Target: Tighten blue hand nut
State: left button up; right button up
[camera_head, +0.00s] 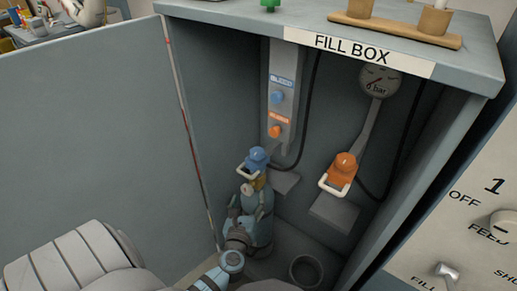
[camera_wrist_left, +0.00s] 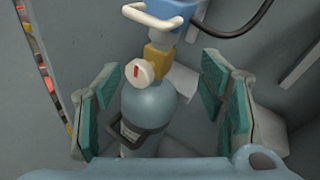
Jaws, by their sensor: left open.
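The blue hand nut (camera_head: 257,159) sits at the top of a gas cylinder (camera_head: 262,232) inside the fill box, with a white loop handle beside it. In the left wrist view the blue nut (camera_wrist_left: 176,9) is at the top edge, partly cut off, above a brass valve (camera_wrist_left: 158,62) with a white knob (camera_wrist_left: 140,73). The cylinder body (camera_wrist_left: 152,108) is blue-grey. My left gripper (camera_head: 249,205) is open, just below the nut at valve height. Its fingers are on either side of the cylinder top, apart from it in the wrist view. My right gripper is not in view.
An orange fitting (camera_head: 342,170) with its own white handle hangs to the right, under a pressure gauge (camera_head: 380,79). A black hose runs beside the blue nut. Box walls enclose the left arm closely.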

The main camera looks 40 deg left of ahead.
aim_at(254, 157)
pick_arm(q)
notch_tip(254, 157, up, 7)
jog(key=w+m+t+y, duration=0.1)
jog(key=w+m+t, duration=0.1)
jog(key=m, duration=0.1)
jog(key=x, duration=0.4)
jog(key=b+x, duration=0.1)
jog(key=x, duration=0.3)
jog(key=b+x, duration=0.1)
jog(key=x, duration=0.3)
jog(key=shift+w+a+f, duration=0.3)
jog(key=shift+a+f, duration=0.05)
jog(key=shift+f, duration=0.05)
jog(key=shift+w+a+r+b, duration=0.1)
jog(key=shift+w+a+b, duration=0.1)
jog(key=shift+w+b, duration=0.1)
jog(key=c, duration=1.2)
jog(key=shift+o, duration=0.2)
jog(key=m+h+b, duration=0.1)
jog(key=t+h+b, duration=0.1)
jog(key=h, duration=0.1)
jog(key=shift+a+f+m, duration=0.1)
jog(key=shift+f+m, duration=0.2)
jog(key=shift+m, duration=0.1)
jog(key=shift+r+m+t+h+b, duration=0.15)
jog(key=shift+m+t+h+b, duration=0.15)
jog(key=shift+h, duration=0.2)
jog(key=shift+r, duration=0.1)
jog(key=o, duration=1.2)
jog(key=shift+c, duration=0.2)
